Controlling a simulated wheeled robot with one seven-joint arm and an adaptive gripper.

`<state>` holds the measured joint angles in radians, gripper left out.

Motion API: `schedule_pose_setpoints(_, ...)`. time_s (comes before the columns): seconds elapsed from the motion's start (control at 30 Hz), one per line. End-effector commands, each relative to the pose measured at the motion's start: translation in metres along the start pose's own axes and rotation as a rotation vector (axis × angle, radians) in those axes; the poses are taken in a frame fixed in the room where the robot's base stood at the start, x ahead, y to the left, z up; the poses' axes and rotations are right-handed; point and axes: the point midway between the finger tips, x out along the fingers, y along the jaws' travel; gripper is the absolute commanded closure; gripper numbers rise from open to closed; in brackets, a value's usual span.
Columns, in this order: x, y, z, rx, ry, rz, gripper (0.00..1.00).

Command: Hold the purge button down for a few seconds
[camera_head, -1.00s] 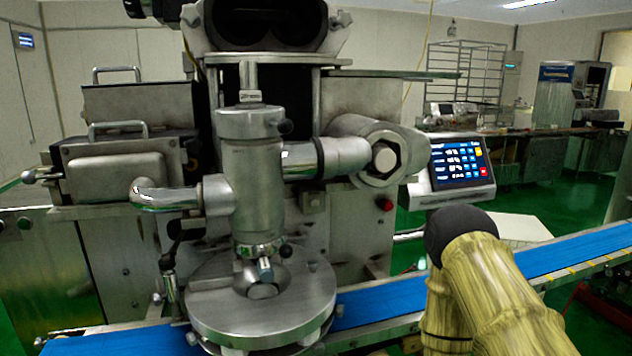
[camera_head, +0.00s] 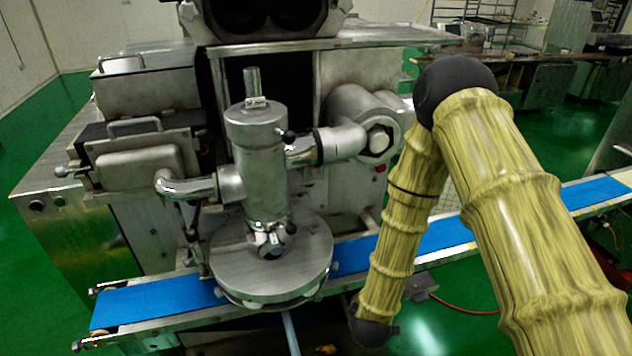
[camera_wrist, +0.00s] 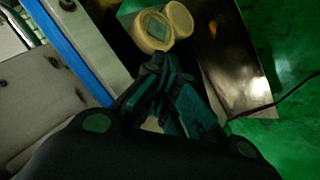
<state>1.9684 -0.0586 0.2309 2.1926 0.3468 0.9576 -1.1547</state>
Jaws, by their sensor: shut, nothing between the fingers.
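No part is clearly marked as the purge button, so I cannot tell which it is. In the wrist view a cream round part (camera_wrist: 153,32) with a grey-green square in its middle lies just beyond my fingertips. A second cream round part (camera_wrist: 179,18) sits beside it. My gripper (camera_wrist: 158,62) is shut and empty, its tips close to the first round part; I cannot tell whether they touch. In the head view my gripper is not visible. A small red button (camera_head: 380,168) sits on the machine (camera_head: 345,185), left of my arm.
A blue conveyor belt (camera_head: 160,303) runs under the round metal plate (camera_head: 270,285) of the machine. Two dark round knobs (camera_head: 48,202) are on the side cabinet. In the wrist view a shiny metal panel (camera_wrist: 232,55) and a dark cable (camera_wrist: 290,95) lie to the right.

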Motion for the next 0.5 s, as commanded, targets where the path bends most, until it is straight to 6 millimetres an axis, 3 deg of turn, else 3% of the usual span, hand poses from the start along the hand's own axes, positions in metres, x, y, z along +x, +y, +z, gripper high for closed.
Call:
schedule_pose_setpoints(0.03,-0.017,0.018,-0.018,-0.024,0.01,0.017,1.0)
schedule_pose_setpoints(0.5,-0.094,0.125,-0.141,-0.284,0.067,0.198,1.0)
